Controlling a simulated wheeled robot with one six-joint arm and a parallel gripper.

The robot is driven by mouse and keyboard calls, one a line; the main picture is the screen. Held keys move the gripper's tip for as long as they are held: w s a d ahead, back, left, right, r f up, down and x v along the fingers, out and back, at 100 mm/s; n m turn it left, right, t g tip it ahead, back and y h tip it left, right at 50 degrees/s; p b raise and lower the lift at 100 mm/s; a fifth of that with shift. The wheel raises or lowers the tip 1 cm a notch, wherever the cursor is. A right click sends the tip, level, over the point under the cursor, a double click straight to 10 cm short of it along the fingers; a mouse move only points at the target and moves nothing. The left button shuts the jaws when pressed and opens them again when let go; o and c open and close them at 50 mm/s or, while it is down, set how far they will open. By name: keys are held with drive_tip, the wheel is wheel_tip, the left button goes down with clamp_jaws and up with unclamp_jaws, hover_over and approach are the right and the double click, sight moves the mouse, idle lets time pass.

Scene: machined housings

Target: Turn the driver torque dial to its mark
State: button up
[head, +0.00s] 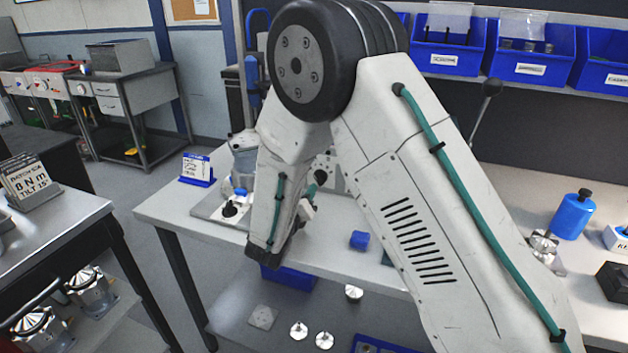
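My arm fills the middle and right of the head view, its forearm bending down over the workbench (165,212). My gripper's fingers are not visible; the forearm and wrist hide that area, so its hold cannot be seen. A black knob-like part (231,209) sits on a flat grey plate (205,209) at the bench's left end, just left of my forearm. I cannot tell whether it is the driver torque dial, and no mark can be read. A card (37,177) on the left bench reads "8 Nm" and "TILT 15°".
A small card in a blue stand (197,169) is near the plate. A blue block (360,240) and blue bottle (573,215) stand on the workbench. Blue bins (447,58) line the shelf behind. Metal housings (92,290) sit under the left bench (62,238). Floor is free between benches.

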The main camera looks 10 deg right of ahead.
sight(315, 177)
drive_tip(key=x, duration=0.7)
drive_tip(key=shift+w+d, duration=0.25)
clamp_jaws()
